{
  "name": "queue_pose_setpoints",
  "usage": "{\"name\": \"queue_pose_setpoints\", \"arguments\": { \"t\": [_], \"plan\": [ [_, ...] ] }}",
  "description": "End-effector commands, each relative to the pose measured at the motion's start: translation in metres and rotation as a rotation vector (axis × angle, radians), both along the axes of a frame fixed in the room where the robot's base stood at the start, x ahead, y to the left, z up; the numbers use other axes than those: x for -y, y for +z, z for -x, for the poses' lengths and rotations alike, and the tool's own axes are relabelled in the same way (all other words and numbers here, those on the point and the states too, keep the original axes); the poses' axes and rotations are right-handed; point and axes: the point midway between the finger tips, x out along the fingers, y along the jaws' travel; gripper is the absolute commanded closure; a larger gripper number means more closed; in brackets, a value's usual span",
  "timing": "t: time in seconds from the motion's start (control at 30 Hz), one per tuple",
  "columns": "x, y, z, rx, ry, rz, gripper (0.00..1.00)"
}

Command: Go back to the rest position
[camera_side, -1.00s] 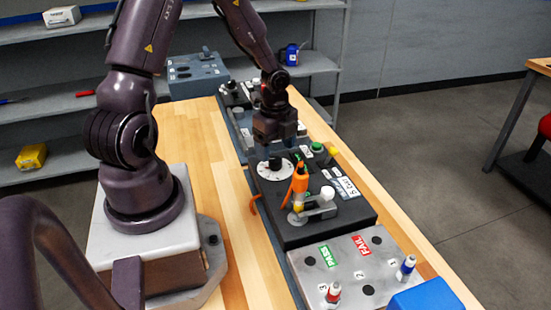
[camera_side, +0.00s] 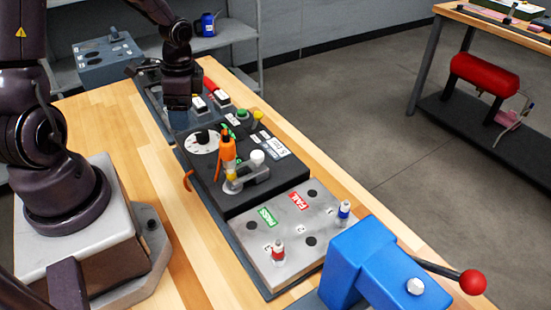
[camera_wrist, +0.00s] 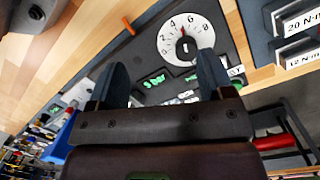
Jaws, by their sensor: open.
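My gripper (camera_side: 178,103) hangs in the air over the far part of the fixture row, just behind and left of the white dial (camera_side: 203,140) in the side view. In the wrist view my gripper (camera_wrist: 160,75) has its two dark fingers spread apart with nothing between them. The white dial (camera_wrist: 186,40) shows beyond the fingers there. The orange tool (camera_side: 228,150) stands upright in a clamp on the black test block (camera_side: 265,187), apart from my gripper.
The grey PASS/FAIL plate (camera_side: 290,228) holds a red-banded part (camera_side: 278,252) and a blue-banded part (camera_side: 344,210). A blue block (camera_side: 375,262) with a red-knobbed lever stands at the near end. A grey box (camera_side: 107,58) is at the far end.

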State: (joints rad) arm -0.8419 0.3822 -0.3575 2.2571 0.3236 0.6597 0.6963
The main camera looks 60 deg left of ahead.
Motion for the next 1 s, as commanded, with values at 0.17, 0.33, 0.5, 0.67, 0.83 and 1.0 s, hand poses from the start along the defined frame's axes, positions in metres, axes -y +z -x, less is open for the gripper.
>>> {"name": "queue_pose_setpoints", "arguments": {
  "t": [0.17, 0.33, 0.5, 0.67, 0.83, 1.0],
  "plan": [
    [0.020, 0.050, 0.006, 0.042, 0.262, -0.104, 0.26],
    [0.055, 0.102, 0.014, 0.168, 0.491, -0.149, 0.26],
    [0.096, 0.148, 0.027, 0.337, 0.619, -0.091, 0.26],
    [0.127, 0.181, 0.040, 0.485, 0.587, 0.012, 0.26],
    [0.146, 0.202, 0.047, 0.594, 0.499, 0.081, 0.26],
    [0.153, 0.206, 0.048, 0.608, 0.462, 0.094, 0.26]
  ]
}}
